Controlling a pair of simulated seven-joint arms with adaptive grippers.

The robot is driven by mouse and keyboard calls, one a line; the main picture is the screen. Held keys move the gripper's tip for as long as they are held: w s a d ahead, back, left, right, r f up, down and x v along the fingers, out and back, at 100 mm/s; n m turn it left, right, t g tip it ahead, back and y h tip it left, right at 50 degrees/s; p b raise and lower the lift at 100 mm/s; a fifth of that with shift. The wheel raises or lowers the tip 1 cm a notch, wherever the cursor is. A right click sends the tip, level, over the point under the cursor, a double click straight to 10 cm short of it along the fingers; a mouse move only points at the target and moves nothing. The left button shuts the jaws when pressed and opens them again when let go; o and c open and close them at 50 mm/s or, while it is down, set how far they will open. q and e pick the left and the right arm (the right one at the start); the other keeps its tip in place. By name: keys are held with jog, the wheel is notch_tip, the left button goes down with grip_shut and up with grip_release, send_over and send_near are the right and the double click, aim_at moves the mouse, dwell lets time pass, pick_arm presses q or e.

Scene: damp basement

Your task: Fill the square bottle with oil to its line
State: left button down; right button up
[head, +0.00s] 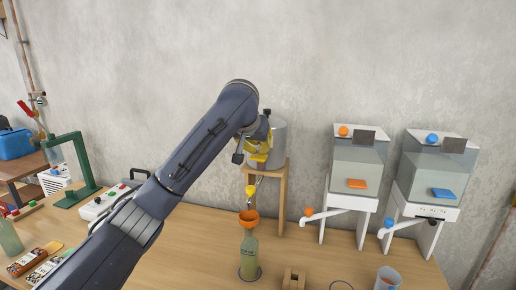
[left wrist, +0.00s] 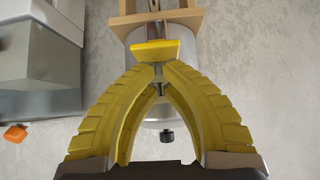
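A greenish bottle (head: 249,262) stands upright on the table inside a dark ring, with an orange funnel (head: 249,219) in its neck. I cannot tell its fill level or line. A grey metal drum (head: 279,142) sits on a wooden stand (head: 283,195) behind it; the drum also shows in the left wrist view (left wrist: 190,60). A yellow tap lever (head: 250,190) is above the funnel; it shows in the wrist view (left wrist: 155,50). My left gripper (head: 258,155) is in front of the drum, its yellow fingertips (left wrist: 160,66) drawn together close to the lever. Contact is unclear. My right gripper is out of view.
Two clear tanks on white stands, with orange (head: 357,184) and blue (head: 443,193) tabs, stand at right. A wooden block (head: 294,279) and a bluish cup (head: 388,279) are near the front. Another green bottle (head: 9,236) is at far left. A green frame (head: 85,165) stands at left.

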aim_at(258, 156)
pick_arm(q)
jog(key=shift+f, duration=0.15)
jog(key=shift+f, duration=1.55)
dwell(6.3)
